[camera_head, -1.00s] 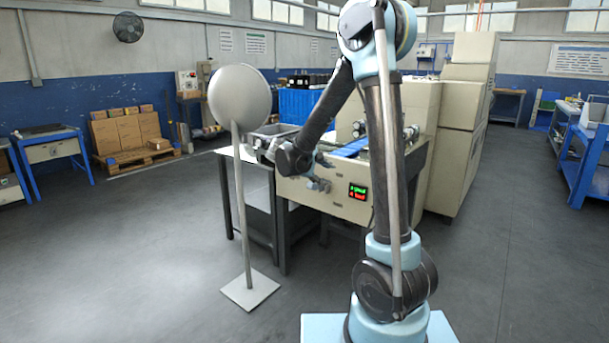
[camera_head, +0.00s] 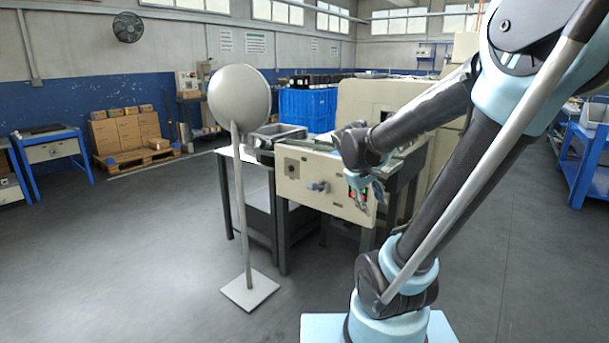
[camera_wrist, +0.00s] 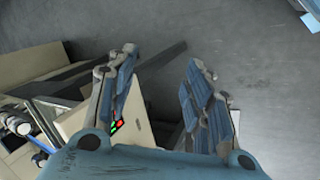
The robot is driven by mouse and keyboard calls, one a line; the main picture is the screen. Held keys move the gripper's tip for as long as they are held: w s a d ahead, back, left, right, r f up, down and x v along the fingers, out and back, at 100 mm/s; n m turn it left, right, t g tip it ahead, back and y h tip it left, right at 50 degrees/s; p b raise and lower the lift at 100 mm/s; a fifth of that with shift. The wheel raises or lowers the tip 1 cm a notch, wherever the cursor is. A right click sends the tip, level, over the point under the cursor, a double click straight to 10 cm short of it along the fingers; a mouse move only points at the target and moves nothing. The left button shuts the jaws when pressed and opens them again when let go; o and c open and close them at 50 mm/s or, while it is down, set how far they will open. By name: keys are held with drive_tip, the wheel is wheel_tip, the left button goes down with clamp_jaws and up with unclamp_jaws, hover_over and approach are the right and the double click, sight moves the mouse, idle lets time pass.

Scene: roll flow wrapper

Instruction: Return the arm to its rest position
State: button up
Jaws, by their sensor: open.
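My gripper (camera_head: 366,200) hangs in front of the wrapper machine's front panel, partly covering its red and green display. In the wrist view my gripper (camera_wrist: 165,82) shows two blue-padded fingers spread apart with nothing between them. Bare floor lies beyond the fingertips. My arm reaches up on the right side of the head view and bends back left to the wrist. The wrapper machine (camera_head: 310,178) has a cream front panel with a knob; it also shows in the wrist view (camera_wrist: 35,68), at the left.
A grey round-headed stand (camera_head: 240,95) is left of the machine. A grey tray (camera_head: 277,133) and a blue crate (camera_head: 308,108) are behind it. A blue bench (camera_head: 590,170) is at the far right. Floor at the front left and right is clear.

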drive_tip(key=s+a+f+m+y, duration=0.1)
drive_tip(key=s+f+m+y, duration=0.1)
drive_tip(key=s, duration=0.6)
drive_tip(key=s+a+f+m+y, duration=0.1)
drive_tip(key=s+f+m+y, duration=0.1)
drive_tip(key=s+f, duration=0.3)
drive_tip(key=s+m, duration=0.1)
drive_tip(key=s, duration=0.2)
drive_tip(key=shift+g, duration=0.4)
drive_tip(key=shift+w+a, duration=0.1)
drive_tip(key=shift+w+f, duration=0.25)
drive_tip(key=shift+w, duration=0.15)
